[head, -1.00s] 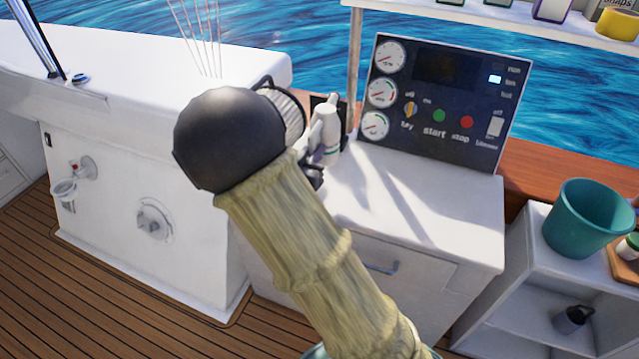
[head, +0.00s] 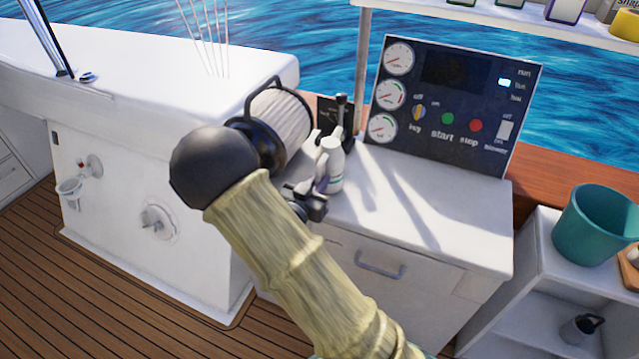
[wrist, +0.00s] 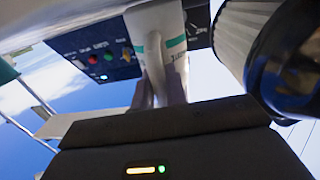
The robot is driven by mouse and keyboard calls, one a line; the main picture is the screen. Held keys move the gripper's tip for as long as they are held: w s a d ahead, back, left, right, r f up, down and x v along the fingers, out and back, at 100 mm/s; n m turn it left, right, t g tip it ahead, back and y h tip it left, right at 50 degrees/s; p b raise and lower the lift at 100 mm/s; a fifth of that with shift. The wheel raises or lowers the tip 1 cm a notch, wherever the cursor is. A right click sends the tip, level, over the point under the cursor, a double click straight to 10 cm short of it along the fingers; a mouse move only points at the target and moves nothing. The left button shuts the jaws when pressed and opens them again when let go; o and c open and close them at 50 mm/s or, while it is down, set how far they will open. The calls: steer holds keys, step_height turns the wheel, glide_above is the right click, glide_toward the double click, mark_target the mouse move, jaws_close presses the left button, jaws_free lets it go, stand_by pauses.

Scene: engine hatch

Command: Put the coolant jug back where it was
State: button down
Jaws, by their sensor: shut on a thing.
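The coolant jug (head: 334,170) is white with a teal band and is upright in the head view, over the left part of the white counter (head: 440,215). I cannot tell whether its base touches the counter. My gripper (head: 312,192) is shut on the jug from the near left side; my arm hides part of the gripper. In the wrist view the jug (wrist: 158,28) stands between my gripper's fingers (wrist: 162,85), and its far end is cut off by the frame edge.
A ribbed white cylinder with black ends (head: 280,125) is close left of the jug. A black lever (head: 342,112) stands just behind it. The gauge panel (head: 450,105) rises at the back. The counter right of the jug is clear. A teal bucket (head: 595,225) stands far right.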

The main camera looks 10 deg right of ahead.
steer(key=shift+d+f, duration=0.1)
steer(key=shift+d, duration=0.05)
steer(key=c, duration=1.8)
jaws_free()
steer(key=shift+f, duration=0.15)
steer(key=shift+c, duration=0.2)
steer(key=o, duration=0.4)
steer(key=shift+o, duration=0.2)
steer(key=shift+r, duration=0.2)
steer(key=v, duration=1.2)
